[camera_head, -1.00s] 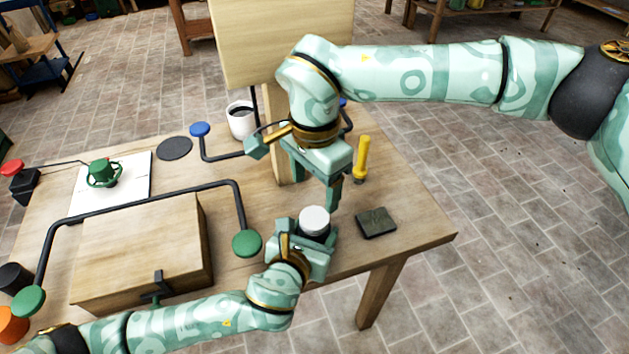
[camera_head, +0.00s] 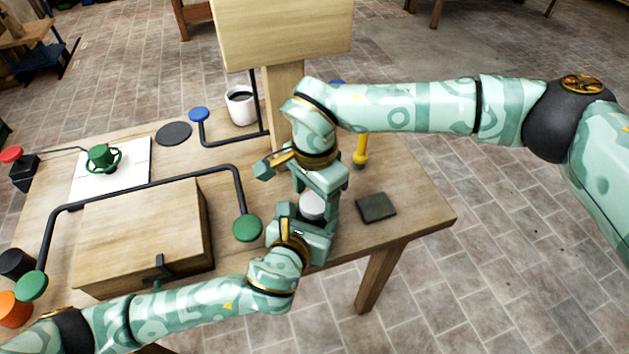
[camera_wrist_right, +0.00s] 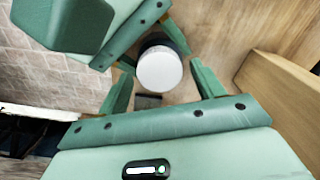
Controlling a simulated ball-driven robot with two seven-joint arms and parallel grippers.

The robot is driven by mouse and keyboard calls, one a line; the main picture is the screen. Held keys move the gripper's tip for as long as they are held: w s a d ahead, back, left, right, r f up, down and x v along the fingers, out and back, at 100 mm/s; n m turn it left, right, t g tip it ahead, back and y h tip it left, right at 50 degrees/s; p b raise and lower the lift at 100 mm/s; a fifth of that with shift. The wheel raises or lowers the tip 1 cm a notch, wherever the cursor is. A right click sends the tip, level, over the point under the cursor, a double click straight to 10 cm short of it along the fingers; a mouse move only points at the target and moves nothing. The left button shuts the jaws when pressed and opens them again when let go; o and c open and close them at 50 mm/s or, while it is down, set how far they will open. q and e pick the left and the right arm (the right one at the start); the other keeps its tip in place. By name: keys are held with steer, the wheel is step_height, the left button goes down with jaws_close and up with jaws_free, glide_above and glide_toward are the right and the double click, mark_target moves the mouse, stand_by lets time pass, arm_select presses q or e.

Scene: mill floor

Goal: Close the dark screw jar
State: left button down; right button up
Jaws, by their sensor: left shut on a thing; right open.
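The dark screw jar (camera_wrist_right: 163,41) shows as a dark body under a round white lid (camera_head: 312,206). The lid also shows in the right wrist view (camera_wrist_right: 160,70). It sits on top of the jar; I cannot tell how tightly. My left gripper (camera_head: 307,228) is shut on the jar body near the table's front edge and hides most of it. My right gripper (camera_head: 317,200) is open and points down above the lid. In the right wrist view its fingers (camera_wrist_right: 163,86) stand apart on both sides of the lid, with gaps visible.
A dark flat block (camera_head: 376,207) lies right of the jar. A yellow-handled tool (camera_head: 361,150) stands behind it. A wooden box (camera_head: 140,240) and a bent black bar with a green knob (camera_head: 247,228) are left. A white mug (camera_head: 240,106) and wooden post (camera_head: 284,110) stand behind.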

steer(key=shift+f, duration=0.2)
steer(key=c, duration=1)
steer(key=m, duration=0.6)
steer(key=shift+m, duration=0.4)
steer(key=o, duration=1.1)
steer(key=shift+r, duration=2.25)
